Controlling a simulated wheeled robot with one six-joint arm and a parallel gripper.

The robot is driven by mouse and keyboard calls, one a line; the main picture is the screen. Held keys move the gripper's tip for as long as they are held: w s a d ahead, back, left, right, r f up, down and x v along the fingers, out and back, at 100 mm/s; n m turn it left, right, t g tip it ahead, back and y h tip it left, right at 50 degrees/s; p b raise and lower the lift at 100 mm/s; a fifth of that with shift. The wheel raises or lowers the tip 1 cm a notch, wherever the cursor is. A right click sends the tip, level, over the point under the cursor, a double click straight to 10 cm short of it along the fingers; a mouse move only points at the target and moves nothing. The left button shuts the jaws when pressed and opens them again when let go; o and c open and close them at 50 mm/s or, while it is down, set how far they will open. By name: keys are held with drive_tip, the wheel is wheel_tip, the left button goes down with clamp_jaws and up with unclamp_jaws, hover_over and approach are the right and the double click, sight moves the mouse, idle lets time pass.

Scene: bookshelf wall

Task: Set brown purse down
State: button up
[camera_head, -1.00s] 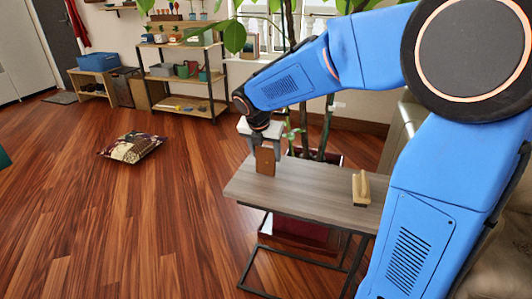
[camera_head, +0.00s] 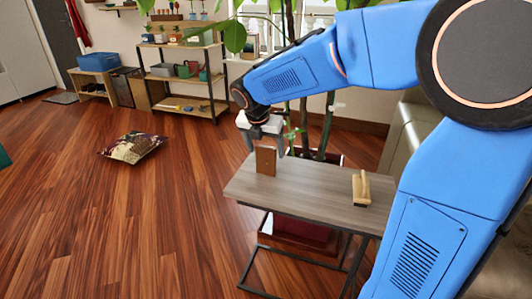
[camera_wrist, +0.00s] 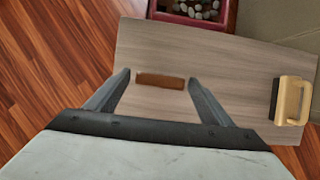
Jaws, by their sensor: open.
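The brown purse (camera_head: 266,160) stands upright on the grey wooden side table (camera_head: 310,194), near its left end. In the wrist view the purse (camera_wrist: 161,80) shows as a narrow brown strip seen from above. My gripper (camera_head: 264,146) is just above and around it. In the wrist view the two fingers of my gripper (camera_wrist: 158,84) are spread wide, one on each side of the purse, with gaps between them and it. The gripper holds nothing.
A wooden-handled brush (camera_head: 361,188) lies on the table's right part. A potted plant in a red planter (camera_wrist: 196,12) stands behind the table. A patterned cushion (camera_head: 134,147) lies on the floor at left. Shelves (camera_head: 182,75) stand at the back wall.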

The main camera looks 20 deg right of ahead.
drive_tip(key=v, duration=1)
drive_tip(key=s+d+f+m+y, duration=0.1)
drive_tip(key=s+d+f+m, duration=0.2)
drive_tip(key=s+m, duration=0.6)
drive_tip(key=s+d+f+m, duration=0.3)
drive_tip(key=s+m, duration=0.7)
drive_tip(key=s+d+f+m+t+y, duration=0.1)
drive_tip(key=s+d+f+m, duration=0.2)
drive_tip(key=s+m, duration=0.6)
drive_tip(key=shift+s+d+f+m+y, duration=0.3)
drive_tip(key=shift+s+d+f+m, duration=0.1)
drive_tip(key=shift+s, duration=0.4)
